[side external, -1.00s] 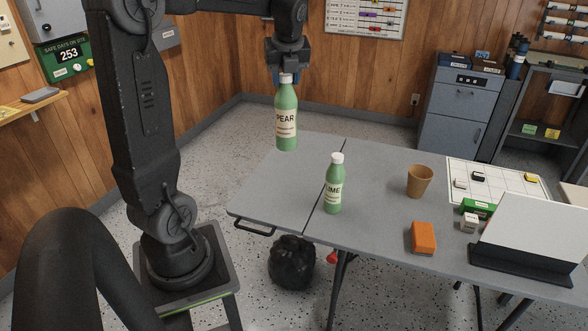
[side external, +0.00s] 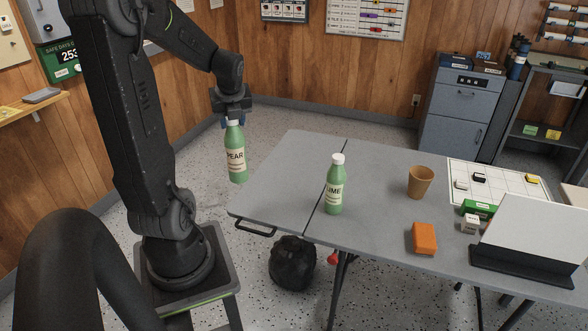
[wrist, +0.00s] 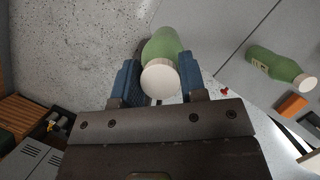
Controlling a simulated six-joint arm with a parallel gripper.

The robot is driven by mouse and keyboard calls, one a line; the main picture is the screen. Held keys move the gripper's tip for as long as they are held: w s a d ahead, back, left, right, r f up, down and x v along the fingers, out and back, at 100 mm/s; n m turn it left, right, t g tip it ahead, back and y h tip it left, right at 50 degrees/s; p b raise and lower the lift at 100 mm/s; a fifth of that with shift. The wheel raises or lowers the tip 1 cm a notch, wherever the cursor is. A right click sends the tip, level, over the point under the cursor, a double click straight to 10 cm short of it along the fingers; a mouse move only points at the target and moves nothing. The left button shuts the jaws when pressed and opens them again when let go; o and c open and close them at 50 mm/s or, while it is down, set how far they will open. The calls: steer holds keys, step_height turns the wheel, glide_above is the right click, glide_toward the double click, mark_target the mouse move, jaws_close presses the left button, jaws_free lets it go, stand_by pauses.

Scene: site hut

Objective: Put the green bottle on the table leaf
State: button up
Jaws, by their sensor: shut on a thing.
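My gripper (side external: 233,120) is shut on the neck of a green bottle labelled PEAR (side external: 236,160), which has a white cap. The bottle hangs nearly upright, just left of the table leaf in the side view, with floor behind it. In the wrist view the PEAR bottle (wrist: 164,48) sits between the blue fingers of my gripper (wrist: 160,88). The table leaf (side external: 275,195) is the grey left section beyond the seam, and its visible top is bare. A second green bottle labelled LIME (side external: 334,190) stands upright just right of the seam; it also shows in the wrist view (wrist: 270,64).
A brown cup (side external: 420,183), an orange block (side external: 424,238), a green box (side external: 478,208) and a white board on a dark stand (side external: 530,235) are on the main table. A black bag (side external: 292,263) lies on the floor below the leaf.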

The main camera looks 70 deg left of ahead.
steer(key=w+d+f, duration=0.1)
steer(key=w+f, duration=0.1)
steer(key=w, duration=0.1)
steer(key=w+d+f, duration=0.1)
steer(key=w+f, duration=0.2)
steer(key=w, duration=0.1)
steer(key=w+d+f, duration=0.2)
steer(key=w, duration=0.2)
steer(key=shift+f, duration=2.35)
steer(key=o, duration=1.1)
steer(key=shift+f, duration=0.1)
